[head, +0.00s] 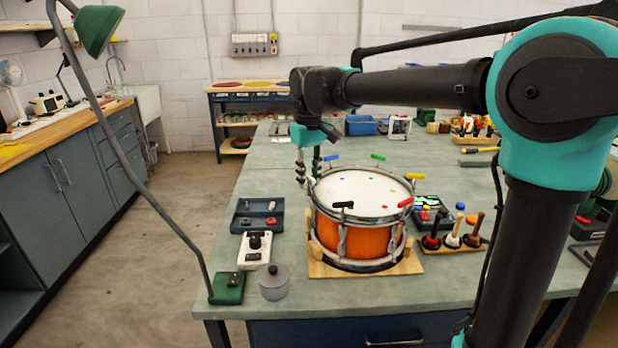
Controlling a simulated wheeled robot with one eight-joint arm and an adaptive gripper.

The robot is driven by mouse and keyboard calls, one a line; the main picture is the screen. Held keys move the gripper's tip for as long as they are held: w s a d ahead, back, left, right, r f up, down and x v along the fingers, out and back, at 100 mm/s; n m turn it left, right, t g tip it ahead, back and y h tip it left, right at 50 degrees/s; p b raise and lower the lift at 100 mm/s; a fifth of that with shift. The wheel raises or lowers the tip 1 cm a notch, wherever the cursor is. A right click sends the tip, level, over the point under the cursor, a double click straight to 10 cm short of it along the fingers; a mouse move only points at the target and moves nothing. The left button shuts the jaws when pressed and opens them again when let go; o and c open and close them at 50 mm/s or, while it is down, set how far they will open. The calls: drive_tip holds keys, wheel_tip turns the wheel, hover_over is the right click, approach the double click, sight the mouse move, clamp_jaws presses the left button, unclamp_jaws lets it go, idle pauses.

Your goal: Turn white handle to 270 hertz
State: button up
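An orange snare drum (338,236) with a white head (362,190) stands on a wooden base (320,268) on the bench. Coloured handles sit around its rim: blue (331,158), green (378,157), yellow (412,176), red (405,202) and black (343,205). My gripper (309,180) points down at the drum's far left rim. Its two fingers stand apart, with nothing seen between them. A small device with a lit screen (427,202) lies right of the drum; its reading is too small to tell.
A wooden tool rack (452,245) stands at right. Bench behind the drum is largely clear.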

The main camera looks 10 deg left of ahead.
sight(309, 176)
drive_tip(key=shift+r, duration=0.1)
wheel_tip(309, 176, up, 12)
idle(0.7)
drive_tip(key=shift+s, duration=0.1)
